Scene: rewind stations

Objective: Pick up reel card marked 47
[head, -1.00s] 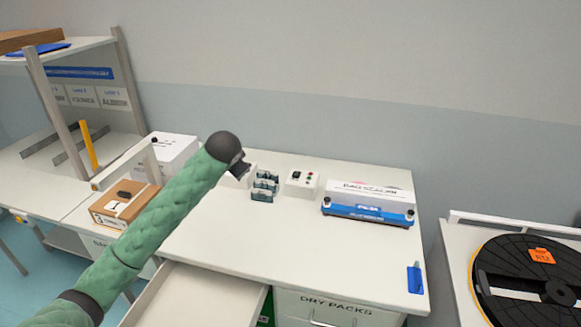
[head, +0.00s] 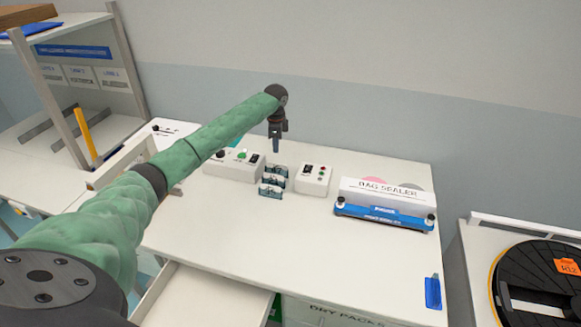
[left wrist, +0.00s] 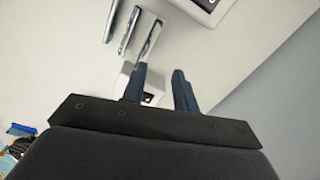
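No reel card with a readable 47 shows. A small rack (head: 272,183) with several dark upright plates stands at the middle of the white table; it also shows in the left wrist view (left wrist: 125,35). I cannot tell whether a card stands in it. My left gripper (head: 277,147) points down above and behind the rack, apart from it. In the left wrist view its two fingers (left wrist: 160,90) are spread with nothing between them. My right gripper is in neither view.
Control boxes (head: 234,164) (head: 313,180) flank the rack. The bag sealer (head: 383,216) stands to the right, and a blue item (head: 433,292) lies at the table's right edge. A black reel (head: 535,283) with an orange R12 label is far right. An open drawer (head: 205,301) juts out in front.

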